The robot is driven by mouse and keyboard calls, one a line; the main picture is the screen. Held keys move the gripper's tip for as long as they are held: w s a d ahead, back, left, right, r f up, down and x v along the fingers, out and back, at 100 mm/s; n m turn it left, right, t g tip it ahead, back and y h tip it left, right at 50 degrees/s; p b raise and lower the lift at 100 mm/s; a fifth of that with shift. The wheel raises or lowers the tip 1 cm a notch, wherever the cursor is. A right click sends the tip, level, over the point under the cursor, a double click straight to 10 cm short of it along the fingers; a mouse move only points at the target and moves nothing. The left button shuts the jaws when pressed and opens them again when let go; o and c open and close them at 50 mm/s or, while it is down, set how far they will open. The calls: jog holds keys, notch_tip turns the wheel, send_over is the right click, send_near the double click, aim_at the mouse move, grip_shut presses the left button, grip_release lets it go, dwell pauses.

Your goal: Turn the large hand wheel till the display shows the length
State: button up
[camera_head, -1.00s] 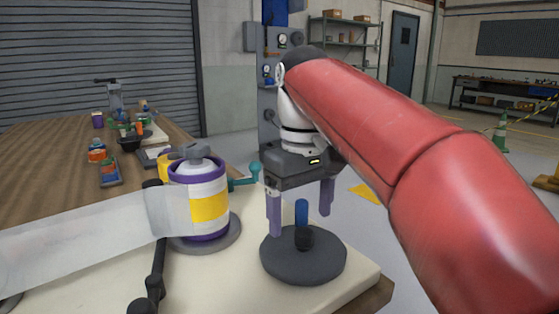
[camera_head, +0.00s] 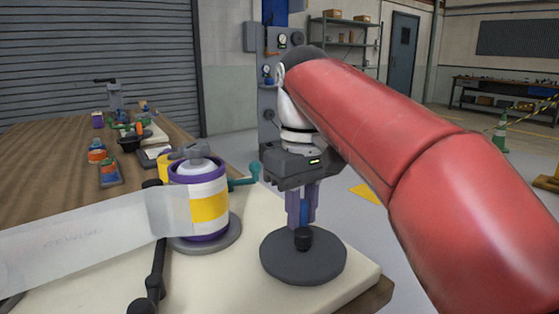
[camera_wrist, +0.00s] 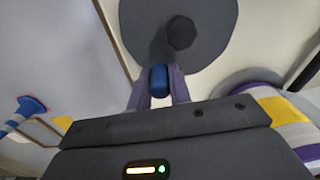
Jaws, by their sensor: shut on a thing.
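The large hand wheel (camera_head: 283,265) is a dark grey disc lying flat near the corner of the cream board, with a black hub knob (camera_head: 303,239) in its middle. Its upright blue handle stands behind the hub in the head view. My gripper (camera_head: 301,218) points down, with its purple fingers shut on the blue handle. The wrist view shows the blue handle (camera_wrist: 160,80) between both fingers, beside the disc's edge, and the hub (camera_wrist: 181,32) beyond. I cannot make out a display with a length on it.
A purple, white and yellow roller (camera_head: 204,208) stands left of the wheel, with a translucent film strip (camera_head: 90,240) running left from it. A teal crank (camera_head: 247,177) sticks out behind it. Small items and tools lie farther back on the wooden table (camera_head: 50,150). The floor right of the table is open.

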aim_at(270, 243)
jog(key=shift+s+a+p, duration=0.2)
jog(key=shift+a+p, duration=0.15)
jog(key=shift+a, duration=0.8)
jog(key=shift+s+a, duration=0.7)
jog(key=shift+a, duration=0.1)
jog(key=shift+s+a, duration=0.25)
jog(key=shift+s, duration=0.25)
jog(key=shift+s+a, duration=0.25)
jog(key=shift+s, duration=0.25)
